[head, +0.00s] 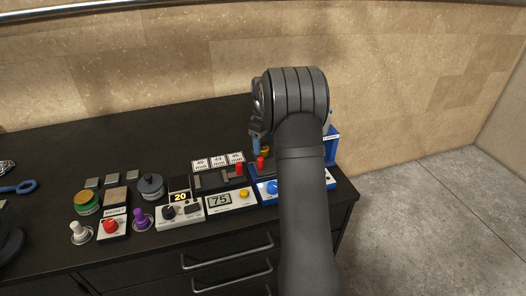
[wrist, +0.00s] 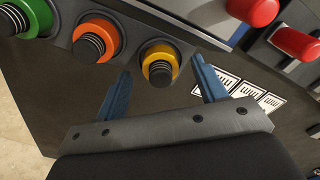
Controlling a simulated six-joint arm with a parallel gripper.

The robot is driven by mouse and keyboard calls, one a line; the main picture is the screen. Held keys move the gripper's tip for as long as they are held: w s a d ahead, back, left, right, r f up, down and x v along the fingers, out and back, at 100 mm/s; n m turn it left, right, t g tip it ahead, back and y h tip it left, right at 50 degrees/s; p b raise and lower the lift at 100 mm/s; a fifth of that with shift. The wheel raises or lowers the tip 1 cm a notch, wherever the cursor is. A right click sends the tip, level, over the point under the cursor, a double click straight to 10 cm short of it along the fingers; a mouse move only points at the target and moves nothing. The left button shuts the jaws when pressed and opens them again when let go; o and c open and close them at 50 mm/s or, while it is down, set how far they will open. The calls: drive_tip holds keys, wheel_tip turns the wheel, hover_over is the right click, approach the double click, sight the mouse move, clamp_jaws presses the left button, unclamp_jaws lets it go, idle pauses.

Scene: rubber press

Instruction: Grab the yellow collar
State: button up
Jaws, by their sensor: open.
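The yellow collar (wrist: 160,62) is a ring around a black ribbed post, at the right end of a row in the wrist view. An orange collar (wrist: 97,38) and a green collar (wrist: 30,14) sit left of it on similar posts. My gripper (wrist: 160,66) is open, with its blue fingers on either side of the yellow collar in the picture. I see no contact, and the remaining distance is hard to tell. In the head view my gripper (head: 256,141) is over the blue press area, and my arm hides much of it.
Red knobs (wrist: 295,43) stand near the fingers, with white mm cards (wrist: 245,98) to the right. In the head view, a 75 display unit (head: 220,200), a dial unit (head: 180,211) and a magnet box (head: 112,226) stand left on the black bench (head: 60,150).

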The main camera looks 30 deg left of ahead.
drive_tip(key=shift+f, duration=0.55)
drive_tip(key=c, duration=1.2)
drive_tip(key=shift+r, duration=0.15)
